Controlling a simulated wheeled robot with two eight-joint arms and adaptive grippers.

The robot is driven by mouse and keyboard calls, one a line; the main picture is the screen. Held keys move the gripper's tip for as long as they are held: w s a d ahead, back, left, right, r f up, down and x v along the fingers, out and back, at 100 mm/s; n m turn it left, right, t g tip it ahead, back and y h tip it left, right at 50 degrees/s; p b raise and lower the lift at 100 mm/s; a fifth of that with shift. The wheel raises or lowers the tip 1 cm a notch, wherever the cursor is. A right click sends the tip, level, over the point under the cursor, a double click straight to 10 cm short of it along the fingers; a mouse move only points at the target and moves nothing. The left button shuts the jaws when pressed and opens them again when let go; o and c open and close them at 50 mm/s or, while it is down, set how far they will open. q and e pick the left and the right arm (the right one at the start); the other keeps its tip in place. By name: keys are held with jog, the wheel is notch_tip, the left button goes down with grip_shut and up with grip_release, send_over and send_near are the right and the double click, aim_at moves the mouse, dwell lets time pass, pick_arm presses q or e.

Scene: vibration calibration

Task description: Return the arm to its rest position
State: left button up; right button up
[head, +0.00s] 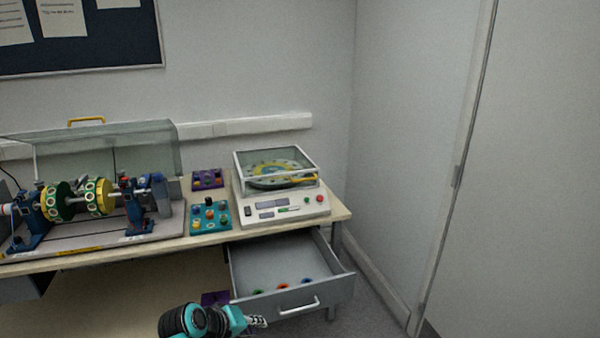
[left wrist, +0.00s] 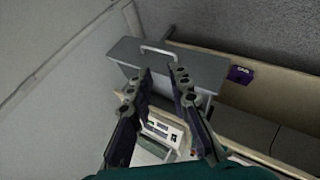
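My left arm comes in at the bottom of the head view, with its left gripper (head: 258,321) in front of the drawer and left of its handle. In the left wrist view the two fingers (left wrist: 164,74) are spread apart with nothing held between them. The grey drawer (head: 340,288) is pulled open under the table and holds a few small coloured pieces. Its handle (left wrist: 157,49) shows beyond the fingertips in the left wrist view. My right gripper is in neither view.
The table (head: 215,242) carries a balancing instrument (head: 285,212) with a clear cover, a teal tray (head: 210,216), a purple tray (head: 207,179) and a rotor rig (head: 90,205). A purple object (head: 215,298) lies below the table. Walls and a door stand at right.

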pick_arm(q)
jog(key=s+a+m+y, duration=0.2)
jog(key=s+a, duration=0.1)
jog(key=s, duration=0.5)
jog(key=s+a+m+y, duration=0.2)
jog(key=s+a+m, duration=0.1)
jog(key=s, duration=0.5)
jog(key=shift+s+a+r+y, duration=0.2)
jog(key=shift+s+y, duration=0.05)
jog(key=shift+y, duration=0.05)
jog(key=shift+w, duration=0.1)
